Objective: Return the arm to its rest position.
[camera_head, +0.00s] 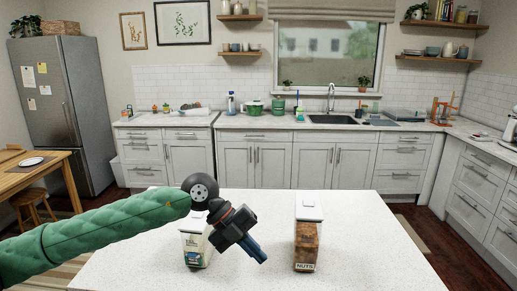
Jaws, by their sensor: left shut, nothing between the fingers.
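My left arm, in a green quilted sleeve, comes in from the left over the white island counter (372,235). My left gripper (260,255) is shut and empty, its blue-grey fingers pointing down and to the right. A clear container with a white lid and pale contents (195,247) stands behind and left of it, its upper part hidden by my wrist. A container labelled NUTS (307,242), with brown contents and a white lid, stands upright to the right, apart from the gripper. My right gripper is not in view.
The counter is bare right of the NUTS container and between the two containers beyond the gripper. A wooden table (45,166) with a plate stands at the left. Cabinets with a sink (335,119) line the back wall. A grey fridge (55,110) stands far left.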

